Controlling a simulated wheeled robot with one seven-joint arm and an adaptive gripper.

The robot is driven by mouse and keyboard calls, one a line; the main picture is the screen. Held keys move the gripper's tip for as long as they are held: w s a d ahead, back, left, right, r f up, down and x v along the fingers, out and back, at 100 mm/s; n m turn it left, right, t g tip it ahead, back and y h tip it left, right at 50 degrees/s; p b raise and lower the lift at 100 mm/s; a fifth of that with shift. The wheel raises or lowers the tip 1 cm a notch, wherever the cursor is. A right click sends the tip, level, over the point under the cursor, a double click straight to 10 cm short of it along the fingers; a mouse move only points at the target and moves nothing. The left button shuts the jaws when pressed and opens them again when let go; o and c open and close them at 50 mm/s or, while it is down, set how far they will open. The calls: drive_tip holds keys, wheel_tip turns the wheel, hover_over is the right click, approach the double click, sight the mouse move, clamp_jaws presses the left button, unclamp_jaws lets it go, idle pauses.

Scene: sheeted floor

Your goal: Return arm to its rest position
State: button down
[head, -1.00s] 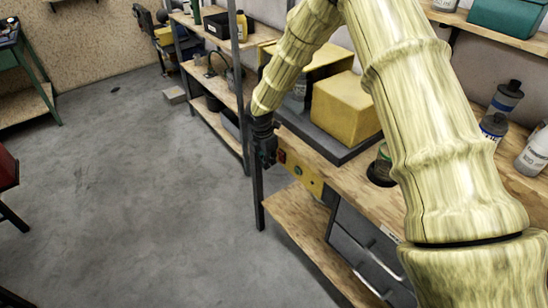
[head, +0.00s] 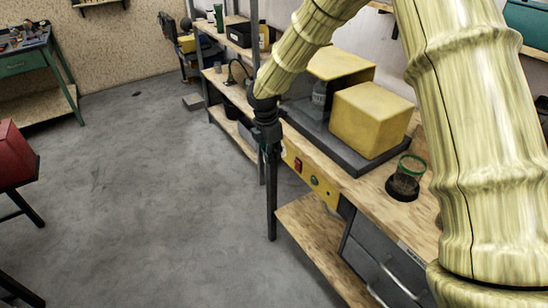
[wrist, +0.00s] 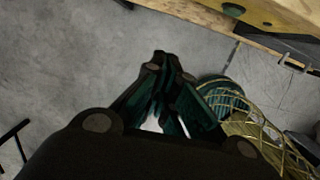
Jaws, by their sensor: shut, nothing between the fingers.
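My arm, with a pale wood-grain look, reaches from the right of the head view over the workbench. My gripper (head: 272,153) hangs fingers-down at the bench's front left corner, beside the yellow control panel (head: 312,180). Its dark fingers partly overlap the bench leg in that view. In the wrist view the gripper (wrist: 168,65) has its fingers together, with grey floor behind them. Nothing is held.
The wooden workbench (head: 378,196) carries a yellow box machine (head: 372,118) and a green-rimmed jar (head: 407,176). A red box (head: 12,155) stands at the left. Grey floor (head: 150,190) lies open between. In the wrist view a yellow wire mesh (wrist: 262,130) shows beside the fingers.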

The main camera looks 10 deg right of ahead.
idle(0.3)
drive_tip(key=s+a+f+m+g+y, duration=0.1)
drive_tip(key=s+a+f+m+y, duration=0.15)
drive_tip(key=s+f+m, duration=1.55)
drive_tip(key=s+d+f+m, duration=0.1)
drive_tip(key=s+d+f, duration=0.2)
drive_tip(key=s, duration=0.6)
drive_tip(key=s+d+f+m, duration=0.2)
drive_tip(key=s+f, duration=0.3)
drive_tip(key=s, duration=0.5)
drive_tip(key=s+d+f+m+h, duration=0.1)
drive_tip(key=s+d+f, duration=0.2)
drive_tip(key=s, duration=0.6)
drive_tip(key=shift+s+d+f+t, duration=0.2)
drive_tip(key=shift+d+f+t, duration=0.15)
drive_tip(key=shift+f, duration=0.2)
drive_tip(key=shift+m, duration=0.3)
